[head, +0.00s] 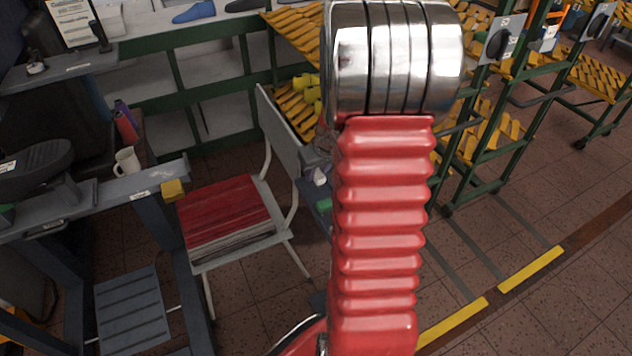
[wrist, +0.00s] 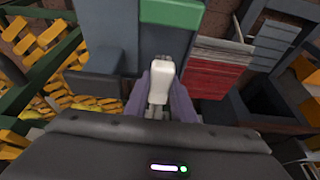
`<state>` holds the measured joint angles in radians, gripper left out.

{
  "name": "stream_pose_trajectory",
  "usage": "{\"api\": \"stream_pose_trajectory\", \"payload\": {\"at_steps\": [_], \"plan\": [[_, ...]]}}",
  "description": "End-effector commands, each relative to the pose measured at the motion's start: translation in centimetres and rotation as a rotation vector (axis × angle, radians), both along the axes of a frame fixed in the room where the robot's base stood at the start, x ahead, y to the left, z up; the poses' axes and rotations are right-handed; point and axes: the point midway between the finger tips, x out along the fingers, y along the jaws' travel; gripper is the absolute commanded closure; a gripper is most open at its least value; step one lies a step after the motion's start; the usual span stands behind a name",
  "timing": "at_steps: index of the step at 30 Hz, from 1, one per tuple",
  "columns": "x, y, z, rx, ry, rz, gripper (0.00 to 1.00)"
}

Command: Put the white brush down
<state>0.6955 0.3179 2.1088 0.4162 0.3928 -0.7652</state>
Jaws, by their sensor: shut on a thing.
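The white brush (wrist: 161,76) sits between the two grey-purple fingers of my gripper (wrist: 160,96) in the wrist view. The gripper is shut on it. In the head view the brush (head: 319,178) is a small white shape just left of my red arm, with part of my gripper (head: 315,160) beside it. My arm hides much of that area. A blue-grey surface (wrist: 110,25) lies beyond the gripper in the wrist view, with a green piece (wrist: 174,13) near the brush's far end. I cannot tell whether the brush touches the surface.
A chair with a red, layered seat (head: 225,212) stands left of my arm. A workbench with a white mug (head: 127,160) and a yellow block (head: 172,190) is at the left. Green racks with yellow slatted shelves (head: 480,150) stand behind and right. Tiled floor at right is open.

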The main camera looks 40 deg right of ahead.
Motion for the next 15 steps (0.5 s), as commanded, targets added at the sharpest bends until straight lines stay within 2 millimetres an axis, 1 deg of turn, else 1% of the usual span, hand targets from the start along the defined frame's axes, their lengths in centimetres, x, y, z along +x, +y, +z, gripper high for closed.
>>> {"api": "stream_pose_trajectory", "payload": {"at_steps": [4, 10, 15], "plan": [[0.0, 0.1, -1.0, 0.001, 0.002, -0.001, 1.00], [-0.1, 0.1, -3.4, 0.003, 0.003, 0.001, 1.00], [0.0, 0.1, -3.7, -0.001, 0.000, 0.001, 1.00]]}}
